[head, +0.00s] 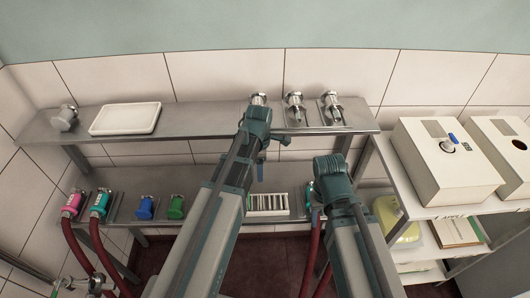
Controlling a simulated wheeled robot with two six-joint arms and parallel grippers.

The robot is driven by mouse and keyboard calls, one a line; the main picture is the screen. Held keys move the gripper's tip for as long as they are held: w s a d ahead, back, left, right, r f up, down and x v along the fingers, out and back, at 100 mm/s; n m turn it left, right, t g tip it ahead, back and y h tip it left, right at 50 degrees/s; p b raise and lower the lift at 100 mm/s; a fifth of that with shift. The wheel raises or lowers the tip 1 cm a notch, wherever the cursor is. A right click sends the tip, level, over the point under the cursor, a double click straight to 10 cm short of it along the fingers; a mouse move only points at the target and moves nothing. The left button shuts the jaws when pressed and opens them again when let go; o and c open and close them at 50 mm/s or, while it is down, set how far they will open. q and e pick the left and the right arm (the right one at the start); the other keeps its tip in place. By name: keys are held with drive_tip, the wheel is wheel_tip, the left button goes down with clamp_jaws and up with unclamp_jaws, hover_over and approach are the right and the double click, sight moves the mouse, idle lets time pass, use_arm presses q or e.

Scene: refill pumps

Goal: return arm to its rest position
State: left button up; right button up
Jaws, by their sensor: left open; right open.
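My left gripper (258,122) is at the end of my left arm, which reaches up the middle of the view to the front edge of the upper steel shelf (195,121). It is in front of a metal pump fitting on that shelf. My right gripper (328,172) is lower and to the right, in front of the lower shelf, close to a teal nozzle with a red hose (315,235). Both grippers are open. Their fingertips are mostly hidden by the wrists, and I see nothing held.
A white tray (125,118) and several metal fittings (295,101) sit on the upper shelf. Pink (73,202), teal (100,203), blue (145,208) and green (176,207) nozzles line the lower shelf. White boxes (448,175) stand on the right rack above a yellow-green container (395,222).

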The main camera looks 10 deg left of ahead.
use_arm(q)
drive_tip(key=s+d+f+m+b, duration=0.5)
drive_tip(key=s+m, duration=0.2)
drive_tip(key=m, duration=0.5)
drive_tip(key=s+d+f+m+y+b, duration=0.1)
drive_tip(key=s+d+f+m+b, duration=0.4)
drive_tip(key=m, duration=0.8)
drive_tip(key=shift+s+d+f+b, duration=0.25)
drive_tip(key=shift+s+f+b, duration=0.25)
drive_tip(key=shift+s, duration=0.65)
